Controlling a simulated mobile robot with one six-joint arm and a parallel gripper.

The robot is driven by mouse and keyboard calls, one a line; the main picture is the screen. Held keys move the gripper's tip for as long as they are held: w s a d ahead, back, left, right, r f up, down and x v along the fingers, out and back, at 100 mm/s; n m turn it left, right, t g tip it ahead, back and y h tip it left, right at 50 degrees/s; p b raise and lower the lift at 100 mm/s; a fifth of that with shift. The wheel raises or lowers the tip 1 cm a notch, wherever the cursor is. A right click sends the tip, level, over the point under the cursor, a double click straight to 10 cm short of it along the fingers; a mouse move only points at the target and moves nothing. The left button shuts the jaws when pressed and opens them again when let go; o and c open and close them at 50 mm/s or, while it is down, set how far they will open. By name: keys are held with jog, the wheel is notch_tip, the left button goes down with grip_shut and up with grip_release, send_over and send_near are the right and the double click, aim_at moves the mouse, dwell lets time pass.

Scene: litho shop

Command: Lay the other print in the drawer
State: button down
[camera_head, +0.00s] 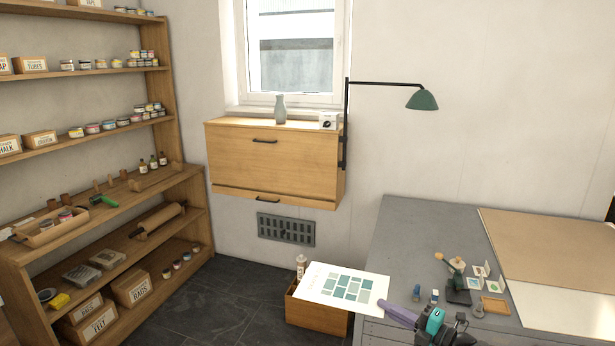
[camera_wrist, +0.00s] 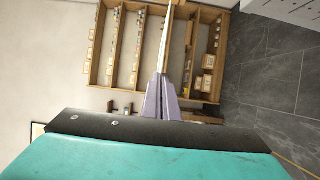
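A white print (camera_head: 345,287) with a grid of teal swatches is held out level in the head view, past the left edge of the grey cabinet. My gripper (camera_head: 392,309), with lilac fingers, is shut on its right edge. In the wrist view the fingers (camera_wrist: 163,98) are closed together on the print, seen edge-on as a thin strip (camera_wrist: 167,42). The grey cabinet (camera_head: 412,232) shows a front panel low in the picture, mostly hidden. A wooden wall cabinet (camera_head: 275,155) has a narrow handled lower front (camera_head: 268,197), shut. I cannot tell which drawer is meant; no open drawer shows.
A wooden crate (camera_head: 312,312) with a bottle (camera_head: 301,266) stands on the floor, partly under the print. Small tools and cards (camera_head: 481,271) and a tan board (camera_head: 555,247) lie on the grey cabinet. A green lamp (camera_head: 422,99) juts from the wall. Shelves (camera_head: 190,212) fill the left.

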aim_at(370, 310)
jog(key=shift+n+g+y, duration=0.7)
jog(key=shift+g, duration=0.1)
jog(key=a, duration=0.5)
jog(key=shift+s+a+r, duration=0.1)
jog(key=shift+s+r, duration=0.1)
jog(key=shift+r, duration=0.05)
jog(key=shift+s, duration=0.1)
